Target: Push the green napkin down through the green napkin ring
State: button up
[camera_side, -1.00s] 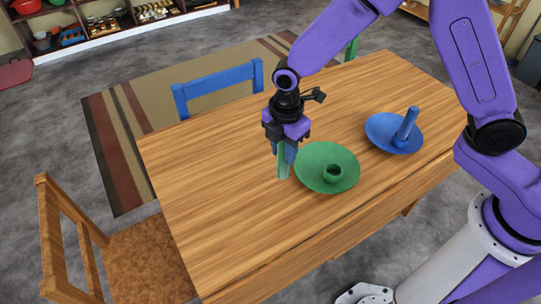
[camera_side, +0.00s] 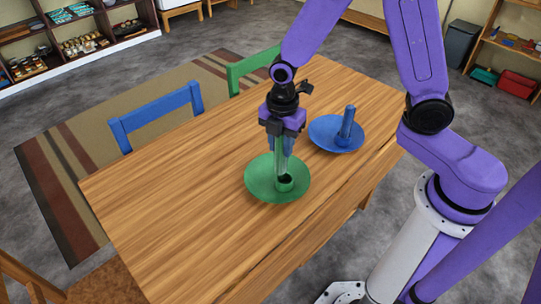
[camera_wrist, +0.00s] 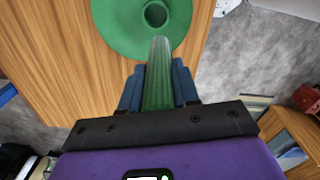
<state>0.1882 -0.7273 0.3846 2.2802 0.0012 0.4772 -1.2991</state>
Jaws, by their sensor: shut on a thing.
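My gripper (camera_side: 284,146) is shut on the green napkin (camera_side: 279,158), a rolled, upright stick pointing down over the green plate (camera_side: 256,184). The green napkin ring (camera_side: 285,184) stands on that plate, its dark opening facing up. In the side view the napkin's lower end is just behind the ring's rim. The wrist view shows the napkin (camera_wrist: 160,80) between the blue fingers of my gripper (camera_wrist: 158,72), with its tip apart from the ring (camera_wrist: 155,14) and a strip of plate (camera_wrist: 115,20) between them. The exact height of the tip above the ring is hard to tell.
A blue plate (camera_side: 323,127) with an upright blue napkin (camera_side: 347,122) stands to the right, behind the green plate. The wooden table (camera_side: 170,190) is clear on the left. Blue (camera_side: 155,108) and green (camera_side: 248,68) chairs stand at its far edge.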

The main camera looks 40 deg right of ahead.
jog(key=w+d+f, duration=0.1)
jog(key=d+f, duration=0.2)
jog(key=f, duration=0.2)
jog(key=shift+f, duration=0.2)
dwell(0.4)
jog(key=shift+f, duration=2)
dwell(1.8)
jog(key=o, duration=1.1)
jog(key=shift+r, duration=0.1)
notch_tip(320, 180, up, 17)
send_over(286, 161)
jog(key=w+d, duration=0.2)
jog(key=d, duration=0.1)
jog(key=shift+w+a+r, duration=0.15)
jog(key=shift+w+a, duration=0.05)
